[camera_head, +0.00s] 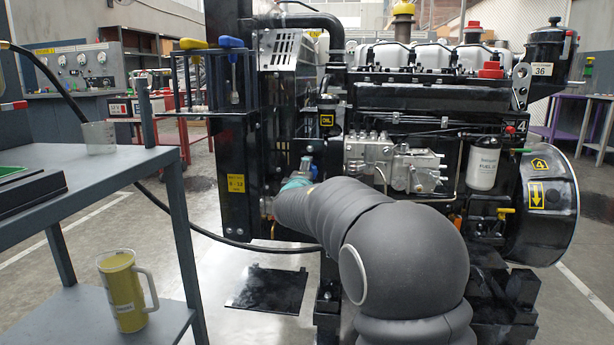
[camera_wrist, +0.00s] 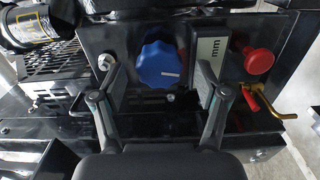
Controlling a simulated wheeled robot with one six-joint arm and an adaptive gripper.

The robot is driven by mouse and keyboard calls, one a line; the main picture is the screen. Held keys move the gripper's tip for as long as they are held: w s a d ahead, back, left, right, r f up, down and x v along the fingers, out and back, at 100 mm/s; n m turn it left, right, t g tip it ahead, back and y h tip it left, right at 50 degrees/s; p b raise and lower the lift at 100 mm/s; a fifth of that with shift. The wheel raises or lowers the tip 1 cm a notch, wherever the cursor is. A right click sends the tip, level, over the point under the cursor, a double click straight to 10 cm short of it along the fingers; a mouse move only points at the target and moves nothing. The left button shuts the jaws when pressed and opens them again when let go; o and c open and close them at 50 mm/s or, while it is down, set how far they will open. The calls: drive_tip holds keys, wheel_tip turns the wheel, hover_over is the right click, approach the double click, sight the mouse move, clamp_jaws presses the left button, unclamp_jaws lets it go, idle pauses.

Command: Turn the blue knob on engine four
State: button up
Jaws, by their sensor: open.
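The blue knob (camera_wrist: 160,62) sits on a black panel (camera_wrist: 125,42) in the wrist view, with a white mark line on its face pointing to the right. My gripper (camera_wrist: 161,85) is open, with one finger to the left and one to the right of the knob in the picture. I cannot tell from this view how far the fingertips are from the panel. Engine four (camera_head: 430,100) fills the right of the head view and carries a yellow "4" plate. In the head view my arm hides the gripper and the knob.
A red button (camera_wrist: 258,60), a small display marked "mm" (camera_wrist: 211,50) and a brass lever with red (camera_wrist: 268,98) are right of the knob. A grey shelf table (camera_head: 90,165) with a yellow mug (camera_head: 122,290) stands left.

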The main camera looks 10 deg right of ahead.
drive_tip(key=v, duration=1.2)
drive_tip(key=shift+w, duration=0.1)
drive_tip(key=s+d+f+m+g+h, duration=0.2)
drive_tip(key=s+d+f+g, duration=0.3)
drive_tip(key=f, duration=0.3)
drive_tip(key=s+d+f+m+g+y+p, duration=0.1)
drive_tip(key=s+d+f+m+g, duration=0.15)
drive_tip(key=s, duration=0.55)
drive_tip(key=s+d+f+m+g+p, duration=0.1)
drive_tip(key=s+f+m+g+p, duration=0.2)
drive_tip(key=s, duration=0.4)
drive_tip(key=s+a+r+m+g+y+p, duration=0.1)
drive_tip(key=s+a+m+y+p, duration=0.15)
drive_tip(key=s, duration=0.55)
drive_tip(key=s+a+r+m+g+y+p, duration=0.1)
drive_tip(key=s+m+g+y, duration=0.15)
drive_tip(key=s, duration=0.45)
drive_tip(key=s+r+m+t+y+p, duration=0.1)
drive_tip(key=s+r+t+p, duration=0.1)
drive_tip(key=s+r, duration=0.3)
drive_tip(key=shift+a+r+y+p, duration=0.3)
drive_tip(key=shift+r+p, duration=0.2)
drive_tip(key=shift+p, duration=0.1)
